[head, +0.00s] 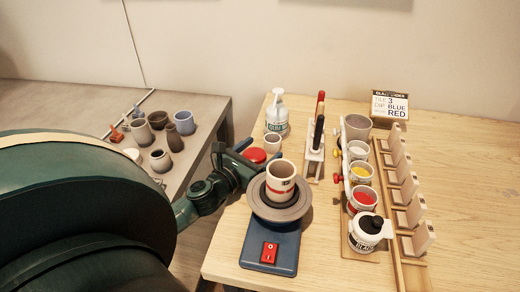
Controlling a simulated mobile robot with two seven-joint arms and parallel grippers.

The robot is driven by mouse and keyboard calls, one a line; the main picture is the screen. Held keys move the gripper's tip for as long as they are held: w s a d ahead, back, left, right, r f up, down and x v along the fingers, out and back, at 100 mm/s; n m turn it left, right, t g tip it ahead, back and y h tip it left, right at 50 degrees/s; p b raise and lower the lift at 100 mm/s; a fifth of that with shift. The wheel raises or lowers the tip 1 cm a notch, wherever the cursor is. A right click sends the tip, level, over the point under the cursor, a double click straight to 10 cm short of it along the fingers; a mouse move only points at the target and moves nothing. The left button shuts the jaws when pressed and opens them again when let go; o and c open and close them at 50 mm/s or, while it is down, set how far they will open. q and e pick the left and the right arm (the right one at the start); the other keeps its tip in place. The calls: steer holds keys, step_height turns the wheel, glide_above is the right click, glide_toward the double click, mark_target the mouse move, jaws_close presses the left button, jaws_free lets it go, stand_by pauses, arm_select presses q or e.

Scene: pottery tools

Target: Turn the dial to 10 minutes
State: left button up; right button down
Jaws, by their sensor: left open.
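A round red piece (256,156) sits behind the pottery wheel, at the hand of my left arm. It may be the dial, but I can make out no minute marks or pointer. My left gripper (258,150) is open, with its dark fingers close about the red piece. I cannot tell whether they touch it. The wheel (285,211) carries a white cup with red bands (280,182). Its blue base has a red rocker switch (269,253). My right gripper is not in view.
A white pump bottle (277,119) stands behind the red piece. A tool holder (315,158) and a row of glaze jars (361,200) stand to the right. Wooden tile stands (415,240) lie beyond. Several pots (142,132) stand on the grey table at left.

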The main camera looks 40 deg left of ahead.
arm_select(q)
steer(key=shift+w, duration=0.15)
steer(key=c, duration=1)
steer(key=shift+h, duration=0.3)
